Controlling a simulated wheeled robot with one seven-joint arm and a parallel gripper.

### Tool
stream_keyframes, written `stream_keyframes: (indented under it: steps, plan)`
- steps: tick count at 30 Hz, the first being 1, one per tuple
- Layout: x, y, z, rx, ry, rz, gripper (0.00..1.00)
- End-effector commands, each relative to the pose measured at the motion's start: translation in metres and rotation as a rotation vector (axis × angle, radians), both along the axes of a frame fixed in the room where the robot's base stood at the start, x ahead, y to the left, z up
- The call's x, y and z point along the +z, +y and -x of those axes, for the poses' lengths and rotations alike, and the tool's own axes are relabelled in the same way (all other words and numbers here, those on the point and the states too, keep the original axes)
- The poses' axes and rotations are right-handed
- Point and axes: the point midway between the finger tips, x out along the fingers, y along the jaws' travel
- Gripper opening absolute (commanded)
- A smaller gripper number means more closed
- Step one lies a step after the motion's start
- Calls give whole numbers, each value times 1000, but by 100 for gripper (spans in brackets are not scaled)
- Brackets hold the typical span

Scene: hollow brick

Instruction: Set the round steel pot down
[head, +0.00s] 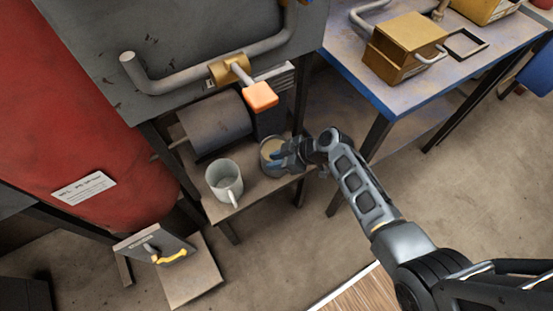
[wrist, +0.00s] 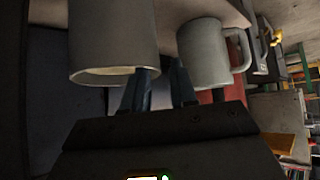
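The round steel pot (head: 268,146) stands upright on a small low shelf in the head view, with a pale inside showing. My gripper (head: 284,158) is at its right side and hides part of it. In the wrist view the scene is upside down, and the pot (wrist: 112,40) fills the upper left with its rim downward in the picture. No pot wall shows between the fingers.
A pale mug (head: 222,182) stands on the same shelf (head: 250,193) left of the pot; it also shows in the wrist view (wrist: 203,52). A dark cylinder (head: 215,125) lies behind them. An orange-ended lever (head: 261,96) hangs above. A blue-edged table (head: 355,85) stands right.

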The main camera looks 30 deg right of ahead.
Motion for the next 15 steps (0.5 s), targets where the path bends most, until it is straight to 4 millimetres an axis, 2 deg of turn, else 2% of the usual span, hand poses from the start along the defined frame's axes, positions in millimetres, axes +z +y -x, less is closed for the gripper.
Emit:
stream_keyframes:
  steps: [11, 15]
  plan:
    - [6, -2, 2, -1, -1, -1, 28]
    - [22, -13, 14, -1, -1, 1, 28]
